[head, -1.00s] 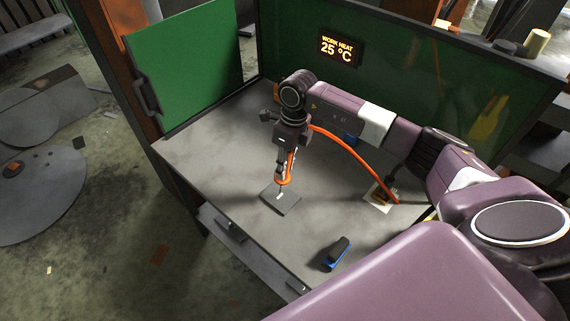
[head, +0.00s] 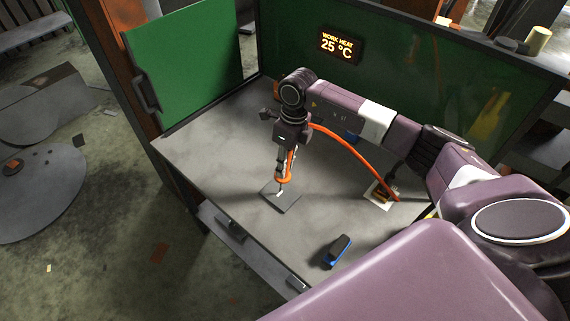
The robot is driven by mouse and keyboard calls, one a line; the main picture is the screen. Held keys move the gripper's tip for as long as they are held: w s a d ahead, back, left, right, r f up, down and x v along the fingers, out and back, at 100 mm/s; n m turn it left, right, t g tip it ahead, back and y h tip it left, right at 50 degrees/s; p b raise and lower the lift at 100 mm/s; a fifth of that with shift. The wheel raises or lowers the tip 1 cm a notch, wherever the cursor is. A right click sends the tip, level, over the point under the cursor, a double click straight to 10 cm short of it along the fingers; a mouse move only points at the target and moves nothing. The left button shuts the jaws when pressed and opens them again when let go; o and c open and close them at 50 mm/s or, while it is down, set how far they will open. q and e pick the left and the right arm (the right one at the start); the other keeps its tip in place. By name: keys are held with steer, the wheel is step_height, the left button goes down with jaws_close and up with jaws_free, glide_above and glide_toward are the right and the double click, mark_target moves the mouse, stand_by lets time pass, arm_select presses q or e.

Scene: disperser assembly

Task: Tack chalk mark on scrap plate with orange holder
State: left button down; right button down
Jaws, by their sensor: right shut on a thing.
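The scrap plate (head: 287,204) is a small dark square lying flat on the grey bench. A short white chalk mark (head: 279,194) shows near its upper left part. My right gripper (head: 284,172) points down over the plate and is shut on the orange holder (head: 283,178). The holder's thin tip reaches down to the mark; I cannot tell whether it touches. An orange cable runs from the holder to the right across the bench. My left gripper is not in view.
The grey bench (head: 205,140) has green screens behind and at the left. A sign (head: 340,45) reads "WORK HEAT 25 °C". A blue and black block (head: 337,251) lies near the front edge. A pale card (head: 380,195) lies at the right. The bench's left part is clear.

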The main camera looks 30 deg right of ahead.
steer(key=shift+f+b, duration=0.6)
stand_by(1.5)
steer(key=shift+w+r+p, duration=0.1)
steer(key=shift+r+p, duration=0.45)
steer(key=shift+r, duration=0.3)
steer(key=shift+r+p, duration=2.2)
steer(key=shift+r, duration=1.55)
